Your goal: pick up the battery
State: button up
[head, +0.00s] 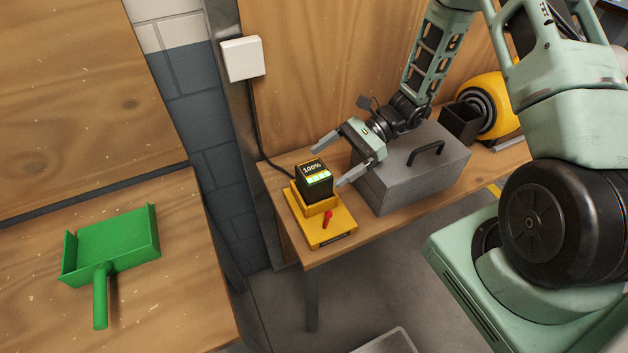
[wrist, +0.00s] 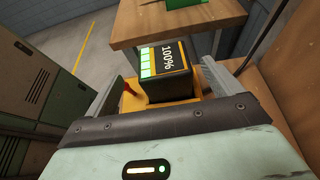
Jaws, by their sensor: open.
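The battery (head: 314,181) is a dark block with a lit face reading 100% and green-yellow bars. It sits upright on a yellow charger (head: 331,231) with a red lever, at the left end of the wooden workbench. It also shows in the wrist view (wrist: 166,73). My gripper (head: 326,162) is open, with one finger on the far side of the battery and the other on the near right side. In the wrist view the battery stands between the two fingers, with gaps beside it.
A grey toolbox (head: 412,166) stands on the workbench (head: 290,238) just right of the battery. A green dustpan (head: 112,244) lies on a separate table at left.

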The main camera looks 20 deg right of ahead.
aim_at(324, 167)
jog(key=p+x, duration=0.1)
jog(key=x, duration=0.1)
jog(key=p+x, duration=0.1)
jog(key=x, duration=0.1)
jog(key=shift+w+a+f+p, duration=0.2)
jog(key=shift+a+f+p, duration=0.1)
jog(key=shift+p, duration=0.1)
jog(key=shift+a+f, duration=0.2)
jog(key=shift+a, duration=0.05)
jog(key=shift+c, duration=0.3)
jog(key=c, duration=1.2)
jog(key=shift+r, duration=0.1)
jog(key=shift+c, duration=0.2)
